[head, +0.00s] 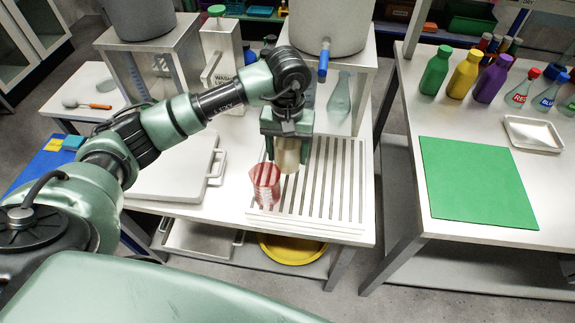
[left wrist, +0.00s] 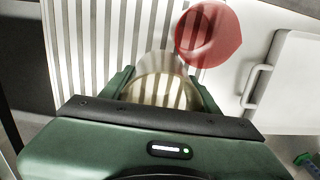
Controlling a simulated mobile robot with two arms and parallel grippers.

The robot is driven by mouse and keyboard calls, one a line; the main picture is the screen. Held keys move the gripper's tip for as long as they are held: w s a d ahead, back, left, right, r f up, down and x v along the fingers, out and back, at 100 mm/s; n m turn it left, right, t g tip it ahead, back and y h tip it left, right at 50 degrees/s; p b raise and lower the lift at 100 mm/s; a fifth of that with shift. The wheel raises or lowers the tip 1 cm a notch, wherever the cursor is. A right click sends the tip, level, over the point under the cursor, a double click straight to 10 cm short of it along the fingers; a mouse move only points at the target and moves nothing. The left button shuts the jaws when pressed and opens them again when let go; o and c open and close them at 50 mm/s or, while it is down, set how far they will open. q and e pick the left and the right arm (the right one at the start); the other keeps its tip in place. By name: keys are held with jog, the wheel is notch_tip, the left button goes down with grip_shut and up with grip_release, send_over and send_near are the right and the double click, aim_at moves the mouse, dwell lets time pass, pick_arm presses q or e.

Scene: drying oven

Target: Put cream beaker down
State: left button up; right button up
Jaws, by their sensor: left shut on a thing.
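The cream beaker (head: 288,155) is held by my left gripper (head: 287,140) above the slatted white rack (head: 335,180). In the left wrist view the cream beaker (left wrist: 160,88) sits between the two green fingers (left wrist: 162,85), which are shut on it from both sides. The rack's slats (left wrist: 90,40) show below and through it. I cannot tell whether its base touches the rack. A red translucent beaker (head: 265,183) stands close beside it, on the left part of the rack in the head view. My right gripper is not in view.
A white lidded tray (head: 175,165) lies left of the rack. A clear flask (head: 339,98) and a blue-handled tap (head: 323,62) are behind it. The rack's right half is free. A separate table with a green mat (head: 475,180) and several bottles stands to the right.

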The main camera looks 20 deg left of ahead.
pick_arm(q)
jog(key=shift+f, duration=3.2)
jog(key=o, duration=1.3)
jog(key=shift+r, duration=0.15)
